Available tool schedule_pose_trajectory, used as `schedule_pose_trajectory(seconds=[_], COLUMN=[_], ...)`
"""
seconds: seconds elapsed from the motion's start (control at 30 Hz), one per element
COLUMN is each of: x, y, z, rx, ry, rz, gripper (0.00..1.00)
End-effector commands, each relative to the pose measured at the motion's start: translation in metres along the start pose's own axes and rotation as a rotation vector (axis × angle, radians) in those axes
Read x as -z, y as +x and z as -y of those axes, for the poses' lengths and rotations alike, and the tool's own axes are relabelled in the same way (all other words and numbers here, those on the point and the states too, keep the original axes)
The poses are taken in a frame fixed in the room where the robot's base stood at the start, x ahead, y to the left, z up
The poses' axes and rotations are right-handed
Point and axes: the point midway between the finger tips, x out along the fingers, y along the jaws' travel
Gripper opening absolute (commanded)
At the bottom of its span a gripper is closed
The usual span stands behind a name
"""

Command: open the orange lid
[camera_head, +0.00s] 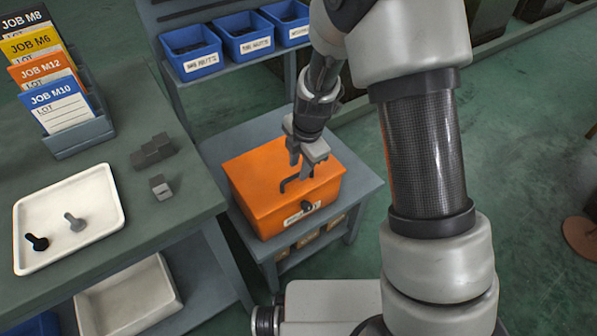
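The orange lid (262,172) tops an orange box (262,212) that stands on a low grey table, and it looks closed. A dark bracket-shaped handle (291,184) rises from the lid near its right front. The box front has a dark round knob or latch (307,206) and a white label (299,215). My gripper (299,170) points down just above the lid at the handle. Its two fingers look apart, one on each side of the handle's upper end. I cannot tell whether they touch the handle.
A workbench (165,205) at left holds a white tray (99,234) with two bolts, dark metal blocks (152,151) and a rack of job cards (80,139). Blue bins (246,36) line a shelf behind the box. Green floor is open to the right.

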Motion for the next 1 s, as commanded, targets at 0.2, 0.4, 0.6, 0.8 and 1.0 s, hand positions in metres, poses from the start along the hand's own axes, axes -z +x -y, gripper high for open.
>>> schedule_pose_trajectory(seconds=[0.2, 0.4, 0.6, 0.8, 1.0], x=[0.000, 0.000, 0.000, 0.000, 0.000], y=[0.022, 0.025, 0.024, 0.024, 0.023], z=[0.000, 0.000, 0.000, 0.000, -0.001], rx=[0.000, -0.001, 0.000, 0.000, 0.003], ry=[0.000, 0.002, 0.001, 0.001, 0.000], rz=[0.000, 0.000, 0.000, -0.001, -0.001], gripper=[0.29, 0.29, 0.17, 0.00, 0.00])
